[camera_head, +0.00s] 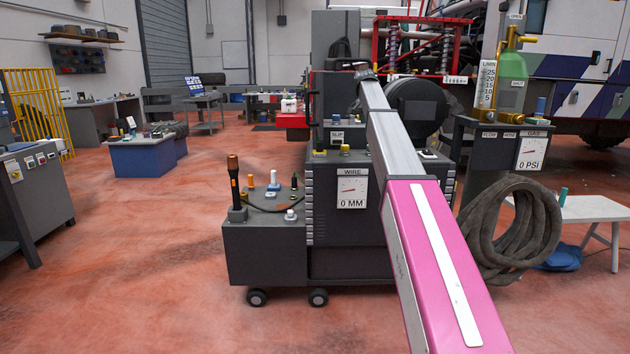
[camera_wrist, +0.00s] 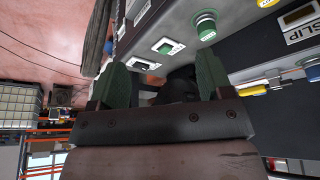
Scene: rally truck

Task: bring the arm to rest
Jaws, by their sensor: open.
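My arm reaches forward in the head view from the lower right, pink then grey, to a dark wrist (camera_head: 366,74) above the dark machine (camera_head: 340,256). My gripper's fingertips cannot be made out there. In the wrist view my gripper (camera_wrist: 162,78) is open, its two green fingers spread apart. Nothing is seen held between them. The machine's panel lies just beyond the fingers, with a green round knob (camera_wrist: 206,25) and a white-edged button (camera_wrist: 168,46) close by. Whether the fingers touch the panel cannot be told.
The machine carries a WIRE gauge (camera_head: 352,188) reading 0 MM and an upright dark torch-like tool (camera_head: 235,182). A gas cylinder with a 0 PSI gauge (camera_head: 531,152) and a coiled hose (camera_head: 512,232) stand to the right.

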